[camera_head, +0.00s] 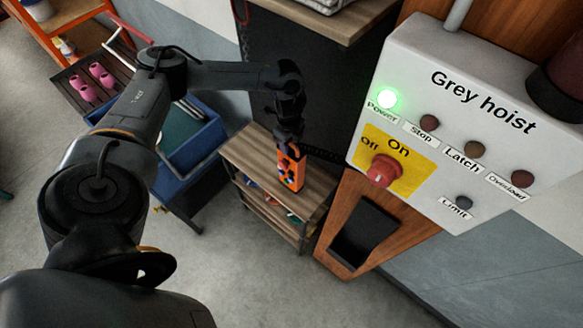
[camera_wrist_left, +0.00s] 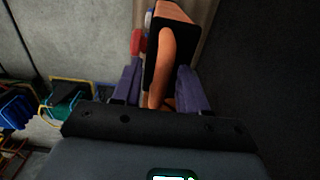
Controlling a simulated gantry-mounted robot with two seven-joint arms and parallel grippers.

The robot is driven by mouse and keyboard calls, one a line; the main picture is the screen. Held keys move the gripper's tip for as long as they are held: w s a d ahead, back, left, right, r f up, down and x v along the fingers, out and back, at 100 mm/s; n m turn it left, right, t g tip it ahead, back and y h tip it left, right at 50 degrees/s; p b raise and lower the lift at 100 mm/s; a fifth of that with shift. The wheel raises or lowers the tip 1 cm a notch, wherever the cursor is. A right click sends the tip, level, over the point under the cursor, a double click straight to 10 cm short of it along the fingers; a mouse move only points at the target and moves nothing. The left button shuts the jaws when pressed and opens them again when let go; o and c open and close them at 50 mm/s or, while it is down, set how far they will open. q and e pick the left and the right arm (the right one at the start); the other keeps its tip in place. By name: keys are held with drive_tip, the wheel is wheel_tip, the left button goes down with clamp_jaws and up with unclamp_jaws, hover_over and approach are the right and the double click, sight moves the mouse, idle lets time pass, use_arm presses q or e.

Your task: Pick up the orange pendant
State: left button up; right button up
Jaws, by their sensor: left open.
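The orange pendant (camera_head: 291,172) is a small orange and black control box with buttons on its face. It shows upright against the wooden shelf top in the head view; whether it stands there or hangs cannot be told. My left gripper (camera_head: 289,143) is at its upper end, pointing down. In the left wrist view the pendant (camera_wrist_left: 176,50) lies between the two purple fingers of the left gripper (camera_wrist_left: 159,84), which are open around it. Contact cannot be made out. My right gripper is in neither view.
A wooden shelf unit (camera_head: 250,150) with several coloured items is below the pendant. The Grey hoist panel (camera_head: 440,110) and a wooden post with a black holder (camera_head: 365,235) are to the right. A blue cart (camera_head: 185,165) is to the left. Grey floor is clear in front.

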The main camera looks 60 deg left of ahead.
use_arm(q)
clamp_jaws()
drive_tip(key=shift+r, duration=0.1)
idle(1.2)
